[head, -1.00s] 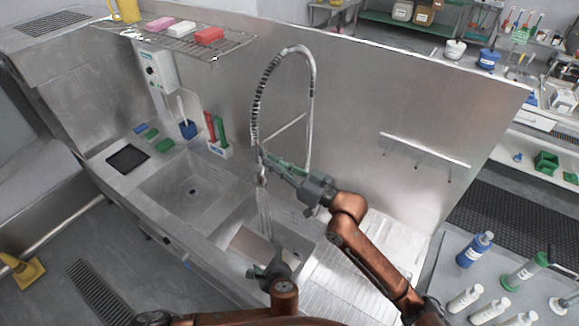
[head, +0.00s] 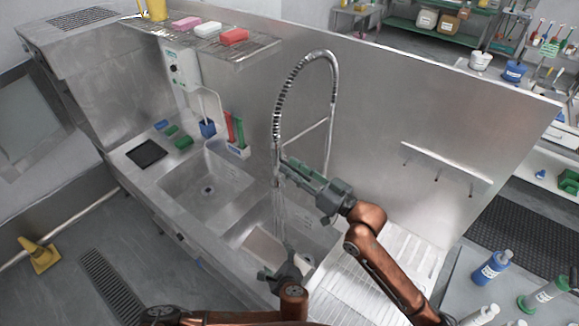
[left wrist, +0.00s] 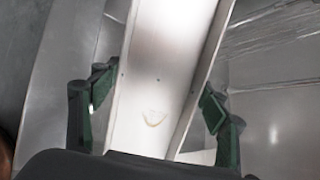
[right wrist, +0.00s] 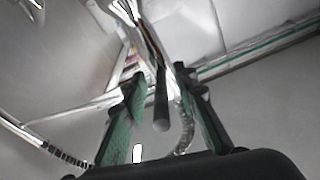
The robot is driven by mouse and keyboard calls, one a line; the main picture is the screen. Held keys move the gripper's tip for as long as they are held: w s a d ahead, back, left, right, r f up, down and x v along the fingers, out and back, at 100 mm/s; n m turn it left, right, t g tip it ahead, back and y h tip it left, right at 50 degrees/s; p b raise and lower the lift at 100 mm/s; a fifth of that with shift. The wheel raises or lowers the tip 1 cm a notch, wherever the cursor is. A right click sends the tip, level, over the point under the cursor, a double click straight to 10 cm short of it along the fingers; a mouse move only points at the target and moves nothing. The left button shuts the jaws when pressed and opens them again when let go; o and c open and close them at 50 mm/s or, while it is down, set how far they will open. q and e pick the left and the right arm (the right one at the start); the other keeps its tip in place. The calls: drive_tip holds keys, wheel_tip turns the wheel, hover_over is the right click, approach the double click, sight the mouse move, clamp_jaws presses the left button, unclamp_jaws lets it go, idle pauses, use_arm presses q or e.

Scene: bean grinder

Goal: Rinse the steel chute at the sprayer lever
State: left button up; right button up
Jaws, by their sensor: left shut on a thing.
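The steel chute (head: 262,246) lies tilted in the right-hand sink basin, under the falling water. My left gripper (head: 284,268) is shut on it; in the left wrist view the long pale chute (left wrist: 165,70) runs between the two green fingers (left wrist: 155,110). A small brownish mark shows on its inner face. The sprayer (head: 279,165) hangs from a coiled hose, and water streams from it. My right gripper (head: 302,172) is at the sprayer. In the right wrist view its fingers (right wrist: 155,105) stand apart around the dark lever (right wrist: 161,105), with gaps visible.
The left basin (head: 205,188) is empty. A holder with red and green handled tools (head: 236,140) stands behind it. A wire shelf (head: 215,45) with colored blocks hangs at the upper left. A ribbed drainboard (head: 365,285) lies right of the basins.

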drive_tip(key=v, duration=1.1)
drive_tip(key=shift+d, duration=0.15)
drive_tip(key=shift+s, duration=0.1)
